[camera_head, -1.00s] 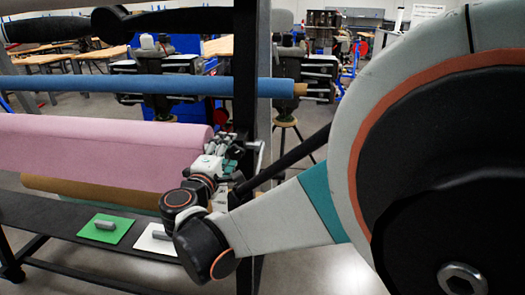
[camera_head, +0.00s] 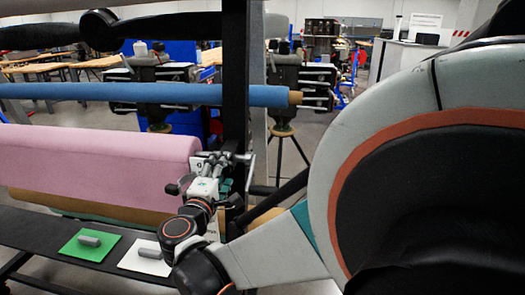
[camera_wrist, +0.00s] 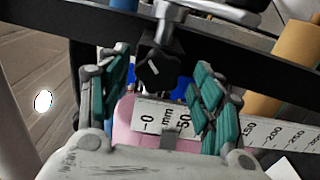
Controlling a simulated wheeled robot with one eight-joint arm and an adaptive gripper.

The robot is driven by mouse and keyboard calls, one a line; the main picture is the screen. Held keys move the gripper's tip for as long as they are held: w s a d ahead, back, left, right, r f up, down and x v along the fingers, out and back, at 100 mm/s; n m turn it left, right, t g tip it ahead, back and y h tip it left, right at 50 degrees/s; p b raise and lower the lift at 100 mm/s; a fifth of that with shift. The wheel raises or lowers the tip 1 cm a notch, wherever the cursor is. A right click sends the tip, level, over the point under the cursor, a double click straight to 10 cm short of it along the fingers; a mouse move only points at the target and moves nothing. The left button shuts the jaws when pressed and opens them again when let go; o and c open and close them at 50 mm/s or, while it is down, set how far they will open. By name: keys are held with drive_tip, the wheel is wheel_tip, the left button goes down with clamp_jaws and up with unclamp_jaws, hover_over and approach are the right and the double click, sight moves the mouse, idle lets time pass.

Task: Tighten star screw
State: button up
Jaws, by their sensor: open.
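The star screw (camera_wrist: 158,70) has a black lobed knob on a metal shaft, below a metal clamp part (camera_wrist: 180,12) on the black frame. In the wrist view the knob sits between the two teal-padded fingers of my gripper (camera_wrist: 161,62). The fingers are open, with a gap visible on both sides of the knob. In the head view my gripper (camera_head: 217,168) is beside the black upright post (camera_head: 236,100), at the right end of the pink roll (camera_head: 100,160). The star screw is too small to make out there.
A blue roll (camera_head: 150,93) runs above the pink one. A scale strip (camera_wrist: 255,132) marked in mm lies behind my fingers. A black shelf (camera_head: 40,228) carries a green card (camera_head: 72,252) and a white card (camera_head: 130,262), each with a grey block. Stands are behind.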

drive_tip(key=shift+w, duration=0.7)
drive_tip(key=shift+c, duration=0.6)
drive_tip(key=shift+r, duration=0.1)
drive_tip(key=c, duration=1.1)
drive_tip(key=m+b, duration=0.1)
drive_tip(key=m, duration=0.5)
drive_tip(key=shift+d, duration=0.1)
